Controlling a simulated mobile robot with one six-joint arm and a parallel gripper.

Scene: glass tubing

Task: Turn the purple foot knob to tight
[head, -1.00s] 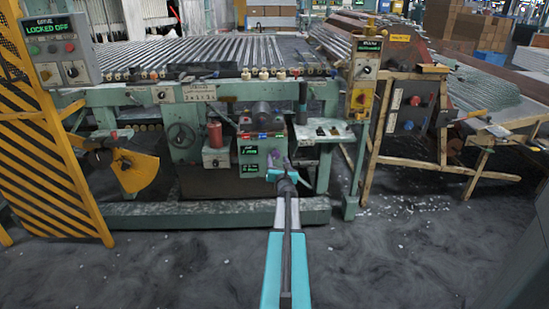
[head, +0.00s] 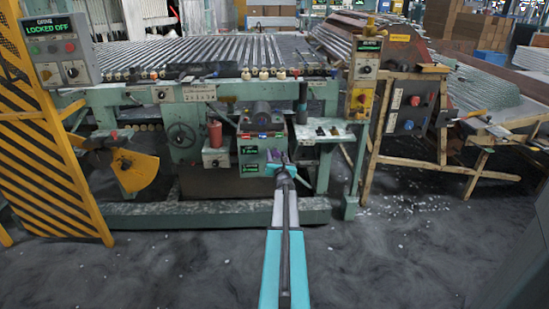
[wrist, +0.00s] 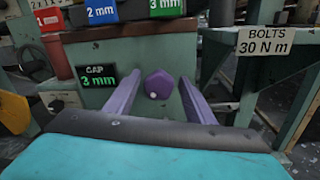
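The purple foot knob (wrist: 158,84) is a six-sided knob with a pale dot near its lower edge, on the green front face of the machine box. My gripper (wrist: 160,78) is open, with one purple finger left of the knob and one right. Gaps show between the knob and both fingers, and it is not held. In the head view my gripper (head: 281,156) is in front of the box's right part and the knob cannot be made out there. A small display (wrist: 98,78) left of the knob reads "3 mm".
Coloured blocks, including a blue "2 mm" block (wrist: 101,11) and a green one (wrist: 167,7), sit above the knob. A "BOLTS 30 N m" sign (wrist: 265,42) hangs on the green frame at right. A red cylinder (head: 215,134) and a handwheel (head: 181,136) are left of the box.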

